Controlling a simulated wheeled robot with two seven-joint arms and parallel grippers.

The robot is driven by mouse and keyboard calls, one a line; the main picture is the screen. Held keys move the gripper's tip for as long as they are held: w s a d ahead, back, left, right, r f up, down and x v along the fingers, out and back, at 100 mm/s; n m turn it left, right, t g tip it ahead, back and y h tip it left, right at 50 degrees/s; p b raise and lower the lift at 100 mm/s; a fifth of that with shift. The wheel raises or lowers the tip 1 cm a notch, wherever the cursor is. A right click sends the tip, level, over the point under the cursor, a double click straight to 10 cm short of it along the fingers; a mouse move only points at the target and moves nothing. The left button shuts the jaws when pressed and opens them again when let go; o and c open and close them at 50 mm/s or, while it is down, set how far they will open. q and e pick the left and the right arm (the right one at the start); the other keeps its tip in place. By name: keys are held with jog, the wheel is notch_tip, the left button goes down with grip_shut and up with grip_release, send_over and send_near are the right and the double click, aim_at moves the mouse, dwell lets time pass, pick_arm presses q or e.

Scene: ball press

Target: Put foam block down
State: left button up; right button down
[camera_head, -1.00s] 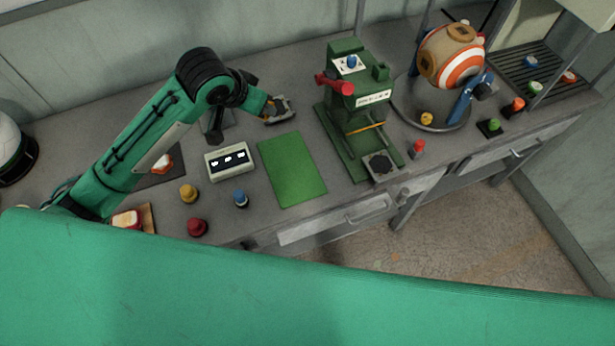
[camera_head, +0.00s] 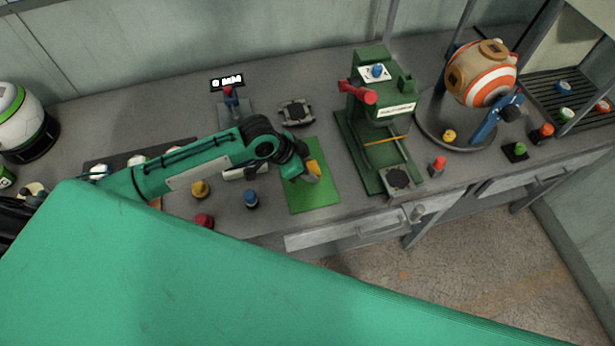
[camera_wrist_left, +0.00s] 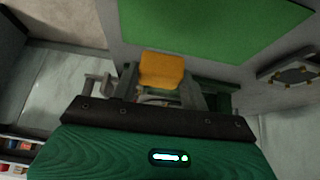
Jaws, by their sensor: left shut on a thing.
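The foam block is a small orange-yellow block; it shows in the left wrist view (camera_wrist_left: 161,68) between my fingers and in the head view (camera_head: 314,168) at the tip of my left arm. My left gripper (camera_head: 308,174) is shut on it, above the upper part of the flat green mat (camera_head: 323,197). In the left wrist view the mat (camera_wrist_left: 215,22) lies beyond the block. I cannot tell whether the block touches the mat. My right gripper is in neither view.
A green press (camera_head: 377,130) with a red handle stands right of the mat. A grey frame-like piece (camera_head: 297,113) lies behind it. A blue peg (camera_head: 251,199) and a yellow peg (camera_head: 200,189) stand to the left. The mat's front part is bare.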

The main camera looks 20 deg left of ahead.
pick_arm(q)
notch_tip(320, 180, down, 6)
jog(key=shift+r+p, duration=0.1)
jog(key=shift+p, duration=0.3)
jog(key=shift+f, duration=0.3)
jog(key=o, duration=0.9)
jog(key=shift+f, duration=0.1)
